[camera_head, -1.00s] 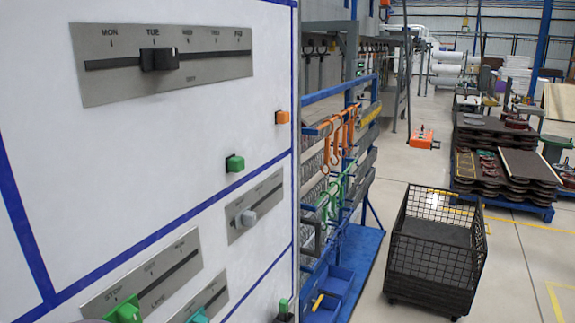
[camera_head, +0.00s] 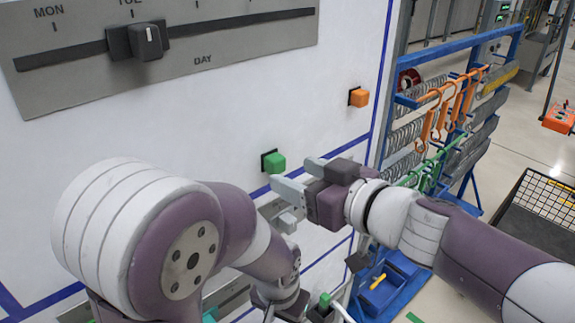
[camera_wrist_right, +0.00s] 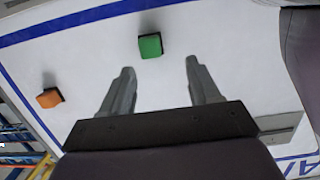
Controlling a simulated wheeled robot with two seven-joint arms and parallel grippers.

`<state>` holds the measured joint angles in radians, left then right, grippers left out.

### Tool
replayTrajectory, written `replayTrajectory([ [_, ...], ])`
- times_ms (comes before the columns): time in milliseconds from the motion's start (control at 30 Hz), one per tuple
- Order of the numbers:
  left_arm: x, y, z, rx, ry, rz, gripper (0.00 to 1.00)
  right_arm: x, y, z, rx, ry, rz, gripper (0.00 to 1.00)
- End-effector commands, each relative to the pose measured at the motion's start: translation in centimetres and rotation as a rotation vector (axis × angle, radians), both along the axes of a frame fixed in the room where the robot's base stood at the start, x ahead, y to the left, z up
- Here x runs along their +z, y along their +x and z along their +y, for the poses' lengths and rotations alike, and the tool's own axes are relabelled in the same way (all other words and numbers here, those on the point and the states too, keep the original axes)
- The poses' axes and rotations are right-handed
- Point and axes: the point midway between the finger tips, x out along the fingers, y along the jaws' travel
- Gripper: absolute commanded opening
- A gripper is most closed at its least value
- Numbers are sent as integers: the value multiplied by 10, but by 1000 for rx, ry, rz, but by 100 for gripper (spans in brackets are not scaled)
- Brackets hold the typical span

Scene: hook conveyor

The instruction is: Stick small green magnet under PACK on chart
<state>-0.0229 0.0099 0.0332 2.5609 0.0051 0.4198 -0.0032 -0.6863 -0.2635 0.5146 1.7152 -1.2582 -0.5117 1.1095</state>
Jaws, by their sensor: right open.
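The small green magnet (camera_head: 274,162) sits on the white chart (camera_head: 225,110), below the DAY slider panel. It also shows in the right wrist view (camera_wrist_right: 150,45), just beyond the fingertips. My right gripper (camera_head: 291,171) is open and empty, its fingers pointing at the board close to the green magnet. In the right wrist view the two fingers (camera_wrist_right: 159,66) stand apart, with the magnet ahead of the gap between them. My left arm crosses the lower left; its gripper fingers are not visible. No PACK label is readable in these views.
An orange magnet (camera_head: 358,97) sits up and right of the green one. A blue rack with orange hooks (camera_head: 443,108) and a black mesh cart (camera_head: 535,215) stand right of the board.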

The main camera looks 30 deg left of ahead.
Motion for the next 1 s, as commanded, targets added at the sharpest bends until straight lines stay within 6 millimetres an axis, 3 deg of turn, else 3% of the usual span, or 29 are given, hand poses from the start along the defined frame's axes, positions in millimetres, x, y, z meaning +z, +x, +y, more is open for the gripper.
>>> replayTrajectory([
  [100, 3, 0, 0, 0, 0, 0, 43, -6, 10, 24, 1, -2, 3, 62],
  [233, 5, 0, 0, 0, 0, 0, 43, -10, 18, 42, -2, -3, 2, 62],
  [600, 6, 0, 0, 0, 0, 0, 43, -13, 22, 52, -3, -2, 1, 62],
  [633, 6, 0, 0, 0, 0, 0, 43, -13, 22, 52, -3, -2, 1, 58],
  [667, 6, 0, 0, 0, 0, 0, 43, -13, 22, 52, -3, -2, 1, 49],
  [800, 6, 0, 0, 0, 0, 0, 43, -13, 22, 51, -3, -2, 1, 3],
  [867, 6, 0, 0, 0, 0, 0, 43, -13, 22, 51, -3, -2, 1, 2],
  [900, 6, 0, 0, 0, 0, 0, 43, -12, 22, 51, -3, -2, 1, 18],
  [933, 6, 0, 0, 0, 0, 0, 43, -12, 22, 51, -3, -2, 1, 8],
  [1000, 6, 0, 0, 0, 0, 0, 43, -12, 22, 51, -3, -2, 1, 6],
])
